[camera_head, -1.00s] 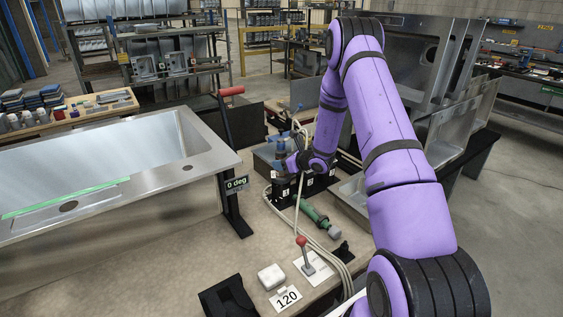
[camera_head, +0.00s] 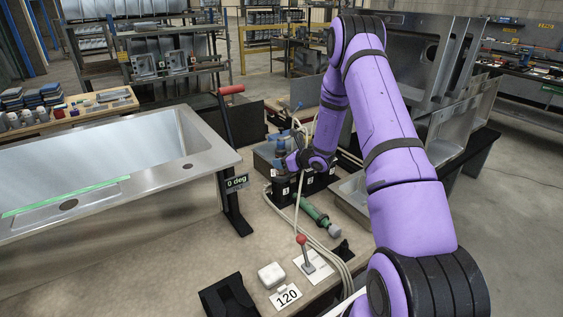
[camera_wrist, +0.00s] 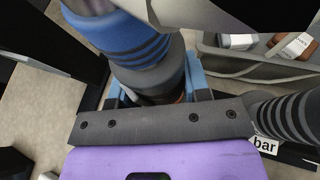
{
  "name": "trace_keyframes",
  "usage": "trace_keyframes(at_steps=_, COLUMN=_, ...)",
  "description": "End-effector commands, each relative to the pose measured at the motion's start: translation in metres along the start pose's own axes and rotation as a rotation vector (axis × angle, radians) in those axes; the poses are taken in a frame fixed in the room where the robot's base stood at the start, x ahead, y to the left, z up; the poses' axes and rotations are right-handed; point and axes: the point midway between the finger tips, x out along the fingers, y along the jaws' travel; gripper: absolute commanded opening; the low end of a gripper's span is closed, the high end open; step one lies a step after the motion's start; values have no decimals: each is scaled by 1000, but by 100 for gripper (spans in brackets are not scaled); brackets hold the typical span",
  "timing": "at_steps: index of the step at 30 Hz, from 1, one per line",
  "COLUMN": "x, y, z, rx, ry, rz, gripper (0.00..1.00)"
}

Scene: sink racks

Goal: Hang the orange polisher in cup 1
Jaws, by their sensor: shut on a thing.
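My gripper (camera_head: 289,160) is at the far end of the bench, over the row of black cups (camera_head: 283,191). It is shut on a tool with a blue, ribbed body (camera_wrist: 125,38) and a dark grey lower part. The blue tool also shows in the head view (camera_head: 281,147). A small brownish-orange patch shows low on it in the wrist view; no clearly orange polisher is seen. The tool's lower end and the cup openings are hidden by my gripper. I cannot tell whether the tool is in a cup, or which cup is cup 1.
A green tool (camera_head: 313,213) lies beside cables on the bench. Nearer stand a red-knobbed lever (camera_head: 303,241), a white block (camera_head: 271,275) and a "120" card (camera_head: 287,298). A steel sink (camera_head: 190,150) fills the left. A dark ribbed piece (camera_wrist: 288,113) is beside a "bar" label.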

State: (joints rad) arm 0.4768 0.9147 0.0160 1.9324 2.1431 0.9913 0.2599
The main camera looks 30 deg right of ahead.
Motion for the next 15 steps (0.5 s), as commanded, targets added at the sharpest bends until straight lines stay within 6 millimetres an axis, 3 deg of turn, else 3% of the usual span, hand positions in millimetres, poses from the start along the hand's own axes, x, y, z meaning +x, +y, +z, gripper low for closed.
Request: trace_keyframes(at_steps=15, x=4, y=0, z=-8, rx=-1, ry=-2, rz=-1, gripper=6)
